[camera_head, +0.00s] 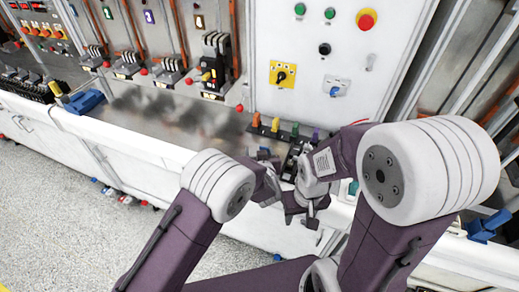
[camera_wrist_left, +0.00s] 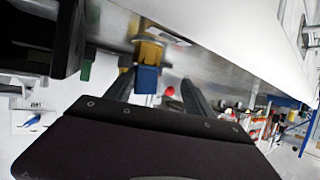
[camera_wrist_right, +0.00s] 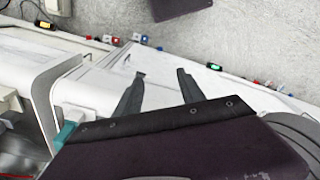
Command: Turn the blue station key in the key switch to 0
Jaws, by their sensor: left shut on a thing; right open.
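The key switch (camera_head: 335,87) is a pale plate low on the white panel, with a blue key (camera_head: 334,92) in it. Its exact angle is too small to tell. The plate and blue key also show at the left edge of the left wrist view (camera_wrist_left: 30,122). I cannot tell what the block is. My right gripper (camera_head: 303,208) is open and empty; in its wrist view the fingers (camera_wrist_right: 158,85) point towards the floor.
The panel also carries a yellow rotary switch (camera_head: 283,74), a black knob (camera_head: 324,49) and a red emergency button (camera_head: 366,19). Several coloured pieces (camera_head: 276,125) stand on the bench (camera_head: 180,118) below it. Breakers (camera_head: 214,66) stand at the left. My two grippers are close together.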

